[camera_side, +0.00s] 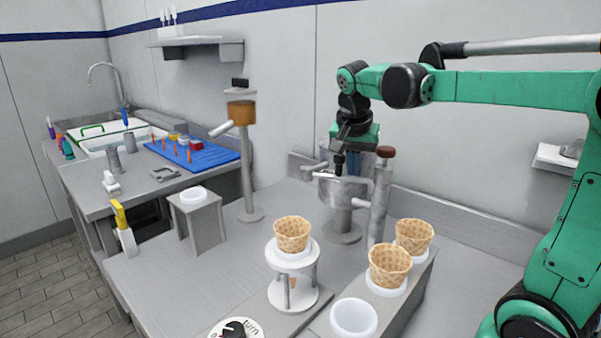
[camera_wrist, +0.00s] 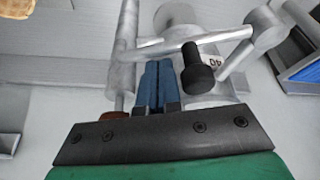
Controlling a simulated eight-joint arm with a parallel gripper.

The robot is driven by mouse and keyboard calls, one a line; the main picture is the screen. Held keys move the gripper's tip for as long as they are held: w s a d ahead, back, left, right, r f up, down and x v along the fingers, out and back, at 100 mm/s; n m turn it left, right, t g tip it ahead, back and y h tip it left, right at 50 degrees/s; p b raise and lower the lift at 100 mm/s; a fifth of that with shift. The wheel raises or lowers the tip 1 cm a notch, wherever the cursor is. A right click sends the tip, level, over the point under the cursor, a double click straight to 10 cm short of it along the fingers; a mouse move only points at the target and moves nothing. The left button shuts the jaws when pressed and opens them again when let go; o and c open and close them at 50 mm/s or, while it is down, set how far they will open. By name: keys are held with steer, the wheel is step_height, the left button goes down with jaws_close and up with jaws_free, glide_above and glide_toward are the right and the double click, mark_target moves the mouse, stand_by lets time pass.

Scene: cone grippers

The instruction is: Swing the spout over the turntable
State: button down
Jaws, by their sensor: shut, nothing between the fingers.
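A metal spout arm (camera_wrist: 215,38) crosses above the silver pot (camera_wrist: 205,90) in the wrist view, with a black knob (camera_wrist: 198,72) standing on it. In the side view the pot (camera_side: 340,190) stands at the back centre, and the black knob (camera_side: 339,163) shows above it. My gripper (camera_wrist: 158,68) is shut and empty, its blue fingers beside the knob and apart from it. In the side view my gripper (camera_side: 356,164) is just behind the knob, its fingertips partly hidden. The white round stand (camera_side: 292,258), apparently the turntable, holds a waffle cone (camera_side: 292,233) in front of the pot.
A post with a brown top (camera_side: 385,155) stands right beside the pot. A dispenser with an amber container (camera_side: 241,112) stands to the left. Cones (camera_side: 390,264) sit in a holder at front right. A disc marked "turn" (camera_side: 250,329) lies at the front edge.

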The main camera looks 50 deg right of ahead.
steer(key=shift+s+a+m, duration=0.1)
steer(key=shift+a+m, duration=0.15)
steer(key=shift+m, duration=0.05)
steer(key=w+a+m+g, duration=0.2)
steer(key=a+m, duration=0.4)
steer(key=a, duration=0.4)
steer(key=shift+w+a+m, duration=0.3)
steer(key=shift+w+a, duration=0.1)
stand_by(0.5)
steer(key=shift+w+a, duration=0.15)
stand_by(0.5)
steer(key=shift+r, duration=0.1)
step_height(320, 180, up, 9)
steer(key=w+a, duration=0.1)
steer(key=w, duration=0.1)
steer(key=shift+w+a+r+g, duration=0.15)
steer(key=shift+w+a+g, duration=0.05)
steer(key=shift+w+g, duration=0.15)
stand_by(0.4)
